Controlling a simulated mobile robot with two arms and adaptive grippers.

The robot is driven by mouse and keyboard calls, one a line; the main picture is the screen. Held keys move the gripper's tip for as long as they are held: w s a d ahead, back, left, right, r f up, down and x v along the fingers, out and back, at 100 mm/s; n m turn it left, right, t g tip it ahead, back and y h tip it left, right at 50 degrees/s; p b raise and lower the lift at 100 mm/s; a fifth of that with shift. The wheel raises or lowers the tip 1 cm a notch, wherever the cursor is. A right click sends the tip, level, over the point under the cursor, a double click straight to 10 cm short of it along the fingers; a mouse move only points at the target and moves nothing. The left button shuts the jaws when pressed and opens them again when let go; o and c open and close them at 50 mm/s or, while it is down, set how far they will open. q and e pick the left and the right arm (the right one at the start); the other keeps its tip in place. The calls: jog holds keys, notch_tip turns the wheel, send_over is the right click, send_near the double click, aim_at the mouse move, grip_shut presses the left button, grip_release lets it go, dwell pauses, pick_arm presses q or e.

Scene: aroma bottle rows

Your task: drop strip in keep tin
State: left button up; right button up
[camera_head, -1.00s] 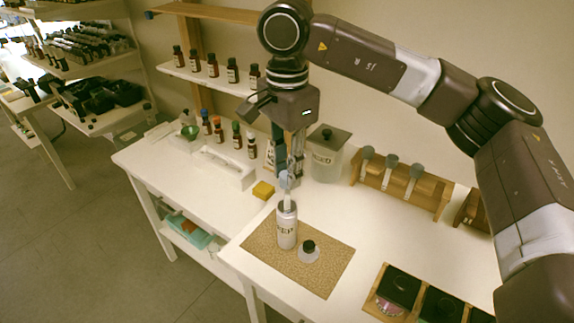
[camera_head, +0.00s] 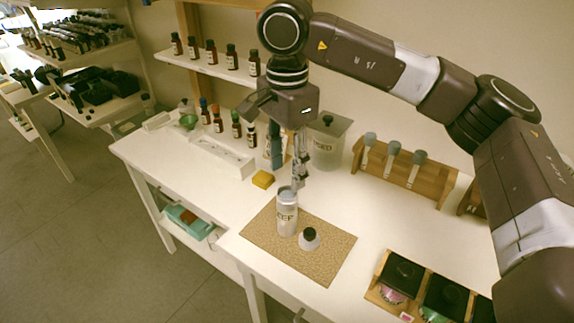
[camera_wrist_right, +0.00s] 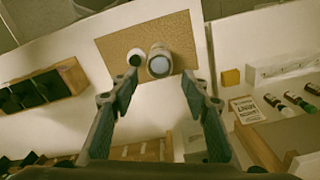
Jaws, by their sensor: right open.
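The keep tin (camera_head: 287,220) is a pale cylinder with dark letters, upright on the tan mat (camera_head: 335,250). Its round top also shows in the right wrist view (camera_wrist_right: 159,64), with a blue-grey disc inside the rim. My right gripper (camera_head: 289,177) is above the tin, fingers pointing down, apart and empty; in the wrist view its open fingers (camera_wrist_right: 160,78) frame the tin from either side. No strip shows between the fingers. A blue-grey patch shows at the tin's mouth, but I cannot tell whether it is the strip. My left gripper is not in view.
A small white container with a black cap (camera_head: 309,240) stands close beside the tin. A yellow block (camera_head: 262,179) and a white rack (camera_head: 222,155) lie to the left. A lidded jar (camera_head: 327,145) and a wooden holder (camera_head: 435,175) stand behind; dark-lidded boxes (camera_head: 403,272) are front right.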

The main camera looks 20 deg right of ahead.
notch_tip(320, 180, up, 12)
dwell(0.6)
jog(key=shift+f, duration=0.1)
dwell(0.4)
